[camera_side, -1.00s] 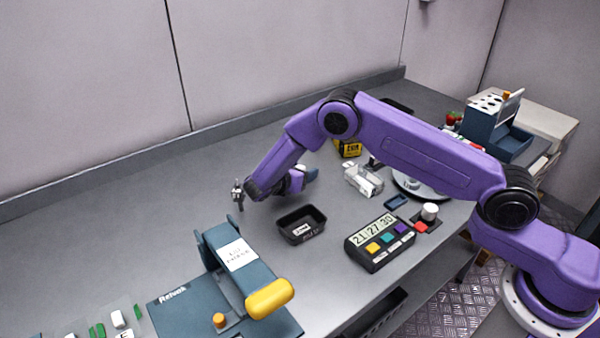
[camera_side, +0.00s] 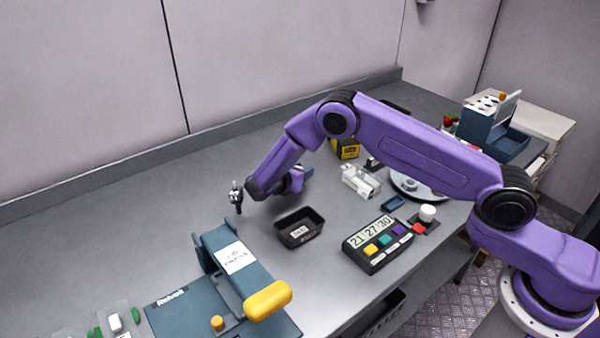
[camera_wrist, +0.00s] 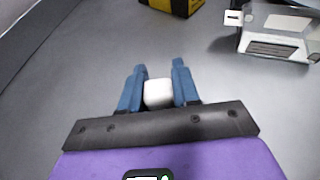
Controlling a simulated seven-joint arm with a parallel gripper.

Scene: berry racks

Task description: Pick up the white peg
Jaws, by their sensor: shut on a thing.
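The white peg (camera_wrist: 158,93) shows in the wrist view as a pale, rounded block between the two blue fingers. My gripper (camera_wrist: 157,80) is shut on it, with a finger against each side. In the side view my gripper (camera_side: 307,172) is behind the end of my purple arm, over the far middle of the table. I cannot make out the peg clearly there, and its height above the table is hard to tell.
A black tray (camera_side: 281,233) stands in front of my gripper. A clear box (camera_side: 360,181) and a yellow-black box (camera_side: 346,149) lie to the right. A button timer (camera_side: 377,244) and a blue press (camera_side: 229,262) with a yellow handle are nearer. The table's back left is clear.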

